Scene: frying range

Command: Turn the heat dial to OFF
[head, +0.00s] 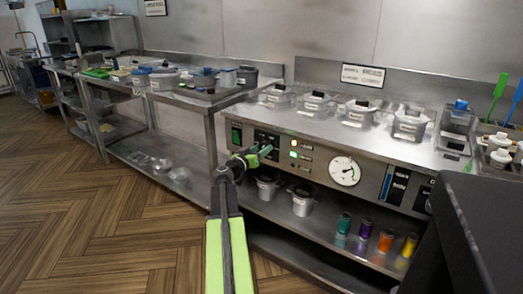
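The metal control panel (311,164) runs along the front of the right counter. It carries a round white gauge (345,171) with a needle, a black switch plate (266,139) and a labelled black plate (397,186). A dark round control (428,201) shows partly at the panel's right end, cut off by a dark surface. I cannot tell for sure which control is the heat dial, nor read its setting. My gripper (260,155), with green fingertips, is in front of the panel's left part, below the black switch plate. Its fingers look apart and empty; contact with the panel cannot be told.
Clear lidded containers (358,113) stand on the counter. Coloured jars (385,241) and metal pots (302,199) sit on the shelf below. A dark surface (485,225) blocks the lower right. Wood floor (130,215) is open at left, beside a steel table (188,98) holding tubs.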

